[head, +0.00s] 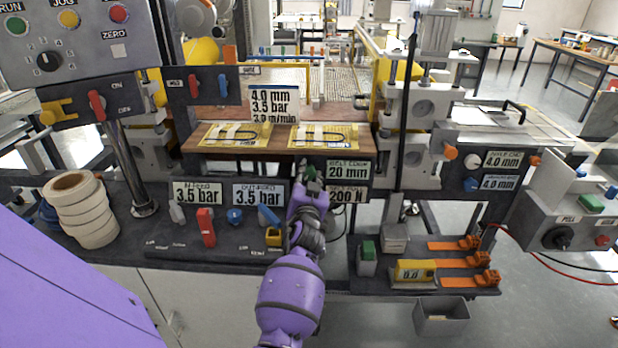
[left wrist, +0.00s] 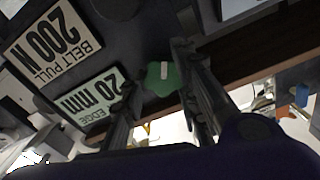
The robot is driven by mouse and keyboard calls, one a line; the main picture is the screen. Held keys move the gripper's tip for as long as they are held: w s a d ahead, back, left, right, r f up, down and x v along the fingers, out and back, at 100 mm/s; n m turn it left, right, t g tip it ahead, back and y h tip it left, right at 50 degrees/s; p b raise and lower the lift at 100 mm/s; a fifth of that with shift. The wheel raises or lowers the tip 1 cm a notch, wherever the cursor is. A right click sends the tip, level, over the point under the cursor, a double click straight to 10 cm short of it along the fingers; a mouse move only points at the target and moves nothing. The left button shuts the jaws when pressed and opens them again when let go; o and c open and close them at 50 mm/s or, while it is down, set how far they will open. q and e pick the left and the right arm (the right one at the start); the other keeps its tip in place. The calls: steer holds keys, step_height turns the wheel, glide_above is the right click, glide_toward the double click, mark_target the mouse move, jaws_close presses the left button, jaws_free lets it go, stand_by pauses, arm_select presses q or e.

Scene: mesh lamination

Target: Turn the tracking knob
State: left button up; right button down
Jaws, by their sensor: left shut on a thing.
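The tracking knob is a green lobed knob with a pale pointer mark, seen in the left wrist view (left wrist: 161,77). It sits on a dark panel beside the "20 mm" edge display (left wrist: 92,105). In the head view, the knob (head: 310,172) is mostly hidden by my gripper, just left of the belt edge display (head: 348,171). My left gripper (head: 309,186) reaches up to the panel. In the wrist view, its two fingers (left wrist: 160,95) lie on either side of the knob and are shut on it. My right gripper is not in view.
The "200 N" belt pull display (head: 347,195) is close by my gripper's right. A wooden-edged bed with yellow sheets (head: 232,134) overhangs the knob. A lower panel with a red lever (head: 206,227) and blue knob (head: 235,216) is at left. A tool shelf (head: 375,284) stands at right.

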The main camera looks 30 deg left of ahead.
arm_select(q)
steer(key=shift+w+d+r, duration=0.25)
steer(key=shift+d+r, duration=0.05)
steer(key=shift+r, duration=0.05)
steer(key=o, duration=1)
steer(key=shift+o, duration=0.2)
steer(key=shift+f, duration=0.1)
steer(key=shift+s+f, duration=0.1)
steer(key=shift+f, duration=0.05)
steer(key=shift+s+d+f, duration=0.1)
steer(key=shift+s+d, duration=0.05)
steer(key=shift+s, duration=0.25)
steer(key=v, duration=1.1)
